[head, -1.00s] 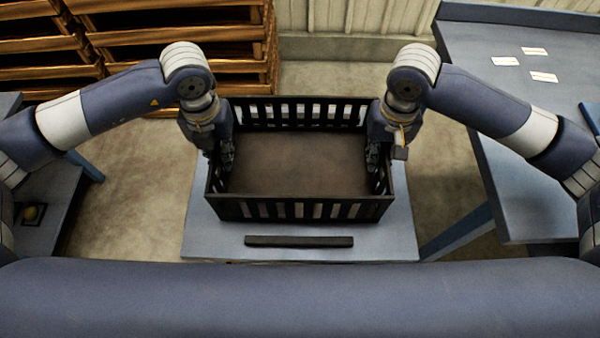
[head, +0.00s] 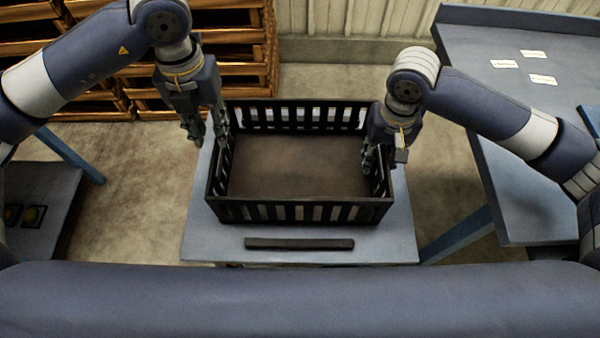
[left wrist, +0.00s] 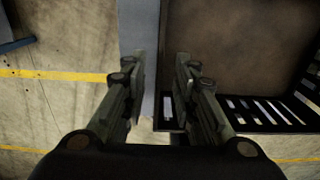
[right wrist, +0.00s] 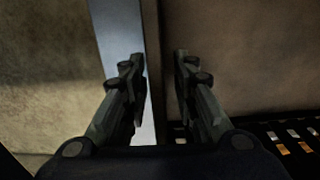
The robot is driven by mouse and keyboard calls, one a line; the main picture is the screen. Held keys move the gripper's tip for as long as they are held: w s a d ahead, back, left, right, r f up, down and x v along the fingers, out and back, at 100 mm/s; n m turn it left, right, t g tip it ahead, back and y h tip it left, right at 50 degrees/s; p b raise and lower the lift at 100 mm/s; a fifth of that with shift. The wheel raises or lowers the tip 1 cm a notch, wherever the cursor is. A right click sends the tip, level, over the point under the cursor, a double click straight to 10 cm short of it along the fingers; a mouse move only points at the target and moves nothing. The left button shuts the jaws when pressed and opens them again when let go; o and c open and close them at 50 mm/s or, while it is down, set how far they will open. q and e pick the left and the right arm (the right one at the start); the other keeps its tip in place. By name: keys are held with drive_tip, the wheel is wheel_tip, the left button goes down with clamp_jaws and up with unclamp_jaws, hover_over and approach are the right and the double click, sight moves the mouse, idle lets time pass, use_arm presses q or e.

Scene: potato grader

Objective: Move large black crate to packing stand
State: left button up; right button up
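The large black crate (head: 300,211), slatted and with an empty-looking brown floor, sits upright on a low blue-grey stand (head: 385,240). My left gripper (head: 209,141) is open above the crate's left wall; the left wrist view shows its spread fingers (left wrist: 160,68) near the wall, nothing held. My right gripper (head: 377,158) is at the crate's right wall. In the right wrist view its fingers (right wrist: 160,62) are apart on either side of that wall (right wrist: 154,80), with visible gaps. Which surface is the packing stand is not marked.
A blue table (head: 540,110) with white labels stands at the right. A dark bar (head: 300,243) lies on the low stand before the crate. Wooden crates (head: 200,50) are stacked behind at left. Another blue-grey surface (head: 48,190) is at far left. Floor shows on both sides.

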wheel_tip(320, 180, up, 12)
drive_tip(key=shift+r, duration=0.1)
idle(0.5)
idle(0.5)
